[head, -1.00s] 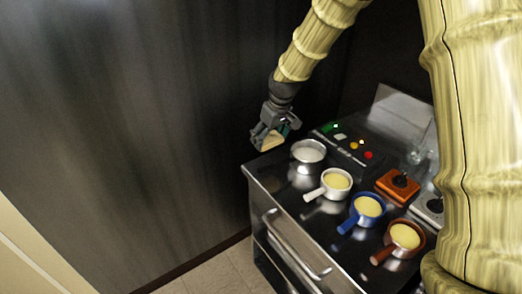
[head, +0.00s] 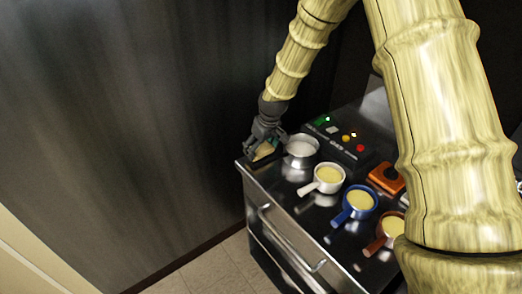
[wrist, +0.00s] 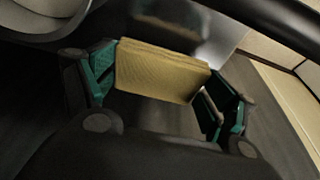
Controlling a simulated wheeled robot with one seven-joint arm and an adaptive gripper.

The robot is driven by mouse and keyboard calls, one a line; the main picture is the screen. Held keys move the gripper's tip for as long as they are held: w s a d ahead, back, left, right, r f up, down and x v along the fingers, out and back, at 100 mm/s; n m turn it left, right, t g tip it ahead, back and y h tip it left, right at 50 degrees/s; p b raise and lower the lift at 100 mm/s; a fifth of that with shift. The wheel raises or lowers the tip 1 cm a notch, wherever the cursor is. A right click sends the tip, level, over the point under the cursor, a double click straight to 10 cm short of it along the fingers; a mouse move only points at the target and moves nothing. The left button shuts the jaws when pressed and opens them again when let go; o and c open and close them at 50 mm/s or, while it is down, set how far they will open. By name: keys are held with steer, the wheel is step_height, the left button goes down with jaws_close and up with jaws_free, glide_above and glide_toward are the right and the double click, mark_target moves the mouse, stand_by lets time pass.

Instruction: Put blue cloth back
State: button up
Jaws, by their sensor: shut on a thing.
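No blue cloth shows in either view. My gripper (head: 266,140) is shut on a folded tan cloth (head: 264,151), at the far left corner of the steel counter (head: 272,180). In the wrist view the cloth (wrist: 160,72) sits between the green-padded fingers, a flat block with layered folds along its top edge. It is low over the counter top; I cannot tell whether it touches the surface.
A grey metal pot (head: 302,148) stands just right of my gripper. A white pan (head: 327,177), a blue pan (head: 359,201) and a brown pan (head: 391,231) follow toward the front. A panel with coloured buttons (head: 345,137) and an orange box (head: 386,178) are behind. A dark wall (head: 130,130) is left.

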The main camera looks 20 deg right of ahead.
steer(key=shift+f, duration=1.05)
steer(key=shift+f, duration=0.15)
steer(key=o, duration=0.8)
steer(key=shift+w, duration=0.1)
steer(key=shift+c, duration=0.2)
steer(key=shift+r, duration=0.2)
steer(key=b+v, duration=0.2)
steer(key=v, duration=1)
steer(key=shift+b, duration=0.3)
